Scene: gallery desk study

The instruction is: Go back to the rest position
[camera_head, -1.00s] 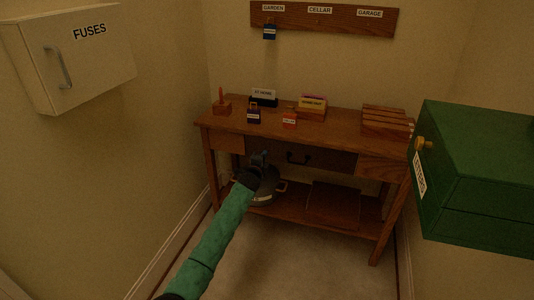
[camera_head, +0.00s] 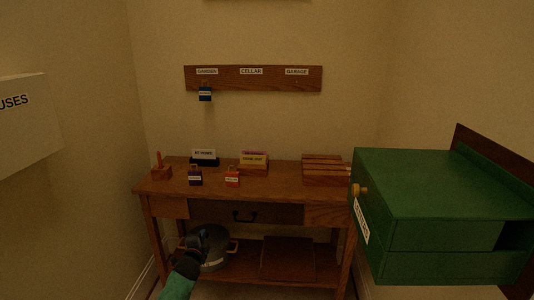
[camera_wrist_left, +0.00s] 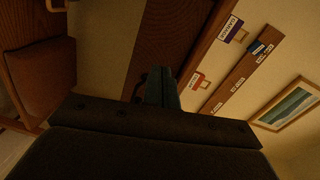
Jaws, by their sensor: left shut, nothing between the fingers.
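My left gripper (camera_head: 202,235) is low in the head view, in front of the desk's lower part, with the green sleeve of my arm below it. It is shut and empty. In the left wrist view its dark fingers (camera_wrist_left: 160,88) are together, with nothing between them. A grey pot (camera_head: 214,258) on the lower shelf is behind the gripper and partly hidden by it. My right gripper does not show.
A wooden desk (camera_head: 275,211) holds several tags, card holders and a wooden rack (camera_head: 326,170). Above it hangs a key board (camera_head: 253,86) with a blue tag (camera_head: 205,94). A green cabinet (camera_head: 430,185) juts in at right, a fuse box (camera_head: 25,125) at left.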

